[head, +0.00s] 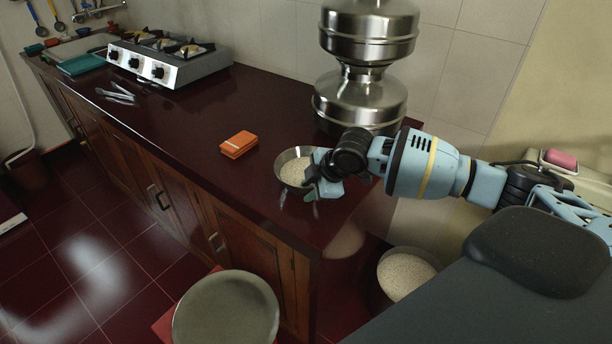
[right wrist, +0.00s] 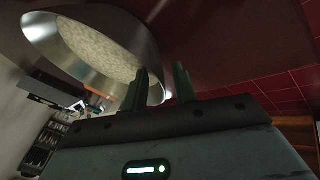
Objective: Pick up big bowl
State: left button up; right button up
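A shiny metal bowl (head: 285,174) with pale grains in it stands on the dark red counter, near its front right end. My right gripper (head: 304,191) is at the bowl's right side. In the right wrist view the gripper (right wrist: 160,74) shows two green fingers apart, with nothing clamped between them. The bowl (right wrist: 72,48) fills the upper left there, and its near rim reaches behind the left finger into the gap. I cannot tell whether a finger touches the bowl. My left gripper is out of view.
An orange box (head: 238,145) lies left of the bowl on the counter (head: 215,110). Stacked metal pots (head: 362,100) stand behind. A gas stove (head: 170,58) is farther left. A large round metal dish (head: 226,310) and a grain-filled container (head: 405,274) are below.

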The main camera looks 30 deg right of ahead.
jog(key=shift+w+f, duration=0.1)
jog(key=shift+f, duration=0.15)
jog(key=shift+c, duration=0.5)
grip_shut()
jog(key=shift+r, duration=0.2)
jog(key=shift+r, duration=0.5)
notch_tip(320, 180, up, 2)
jog(key=shift+r, duration=0.25)
jog(key=s+a, duration=0.2)
jog(key=s, duration=0.5)
jog(key=s+a+r, duration=0.1)
jog(key=s+a, duration=0.1)
jog(key=s, duration=0.6)
jog(key=shift+s+a+p, duration=0.2)
jog(key=shift+a+p, duration=0.1)
jog(key=shift+p, duration=0.05)
